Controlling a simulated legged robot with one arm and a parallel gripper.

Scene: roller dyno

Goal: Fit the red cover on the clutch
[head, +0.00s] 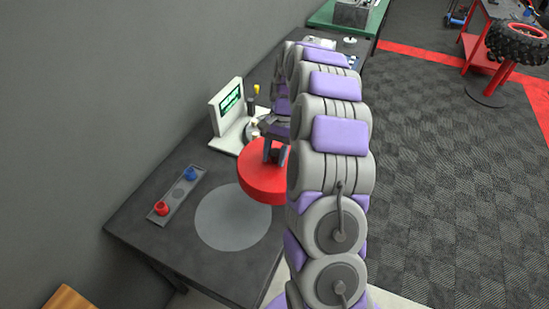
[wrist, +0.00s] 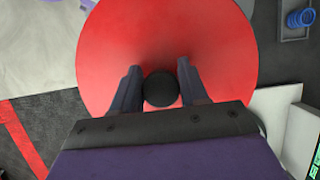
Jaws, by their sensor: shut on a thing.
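The red cover (head: 262,184) is a wide round disc, held above the dark bench near its right edge. In the wrist view the red cover (wrist: 210,35) fills the middle, with a black round knob (wrist: 160,89) at its centre. My gripper (wrist: 160,85) is shut on this knob, one finger on each side. In the head view my gripper (head: 272,152) is over the cover, partly hidden by my arm. I cannot make out the clutch for certain; a light-coloured device (head: 250,130) just behind the cover is partly hidden.
A grey disc (head: 232,217) lies on the bench, left of and nearer than the cover. A tray (head: 178,198) holds a red knob (head: 161,208) and a blue knob (head: 190,174). A white stand with a green screen (head: 230,102) rises behind. The wall borders the bench's left.

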